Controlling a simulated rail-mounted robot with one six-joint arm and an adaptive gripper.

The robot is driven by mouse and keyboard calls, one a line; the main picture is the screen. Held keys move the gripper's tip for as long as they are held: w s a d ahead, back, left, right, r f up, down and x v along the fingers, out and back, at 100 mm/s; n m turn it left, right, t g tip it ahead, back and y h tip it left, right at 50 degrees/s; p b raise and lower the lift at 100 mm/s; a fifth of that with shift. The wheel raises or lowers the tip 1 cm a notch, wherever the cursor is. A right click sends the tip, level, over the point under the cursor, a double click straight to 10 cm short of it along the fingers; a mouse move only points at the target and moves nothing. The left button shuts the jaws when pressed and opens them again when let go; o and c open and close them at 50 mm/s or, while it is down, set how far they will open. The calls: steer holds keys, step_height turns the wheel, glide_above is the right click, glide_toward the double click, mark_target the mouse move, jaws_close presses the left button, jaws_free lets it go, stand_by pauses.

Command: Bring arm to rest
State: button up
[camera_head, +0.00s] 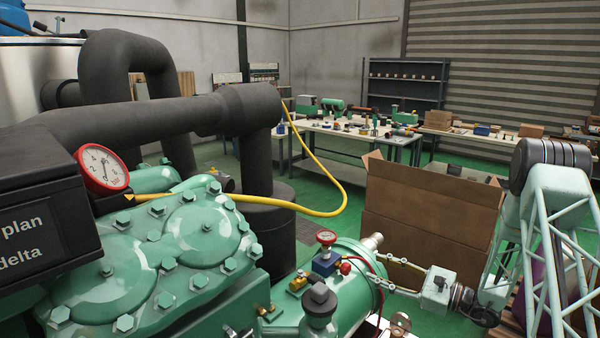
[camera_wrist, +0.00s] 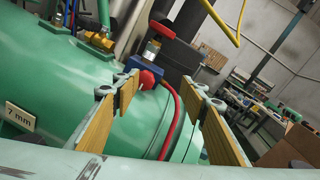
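My gripper (camera_head: 384,271) is near the lower right of the head view, at the end of my pale lattice arm. Its two thin fingers point left toward the end of a green cylinder (camera_head: 349,292). In the wrist view the fingers of my gripper (camera_wrist: 163,86) are spread wide, with tan pads and nothing held between them. Beyond the gap are the green cylinder (camera_wrist: 85,95), a red knob (camera_wrist: 149,79) and a red hose (camera_wrist: 174,115). I cannot tell whether a fingertip touches the cylinder.
Green bolted machinery (camera_head: 190,235) and thick dark pipes (camera_head: 180,115) fill the left. A yellow hose (camera_head: 322,212) loops mid-view. An open cardboard box (camera_head: 425,215) stands behind my gripper. Cluttered workbenches (camera_head: 345,133) are at the back, with green floor before them.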

steer(key=s+a+r+n+g, duration=0.3)
steer(key=s+a+r, duration=0.25)
steer(key=r, duration=0.25)
steer(key=s+a+r+n+g, duration=0.3)
steer(key=s+a+r+g, duration=0.15)
steer(key=a+r, duration=0.2)
steer(key=s+a+r+n+g+h, duration=0.1)
steer(key=s+a+r+n+g, duration=0.15)
steer(key=s+r, duration=0.4)
steer(key=s+a+r+n+g+h, duration=0.1)
steer(key=s+a+r+n+h, duration=0.2)
steer(key=s, duration=0.7)
steer(key=s+r+n+h, duration=0.2)
steer(key=s+r, duration=0.1)
steer(key=s, duration=0.5)
steer(key=s+r+n+h, duration=0.1)
steer(key=s+r+n, duration=0.2)
steer(key=s, duration=0.5)
steer(key=s+d+r+n+t+h, duration=0.2)
steer(key=s+d+h, duration=0.1)
steer(key=s+d, duration=0.2)
steer(key=s+d+r+n+t+h, duration=0.2)
steer(key=s+d+h, duration=0.2)
steer(key=s, duration=0.6)
steer(key=shift+s+d+r+n, duration=0.2)
steer(key=shift+s+d+n, duration=0.15)
steer(key=shift+d, duration=0.85)
stand_by(0.6)
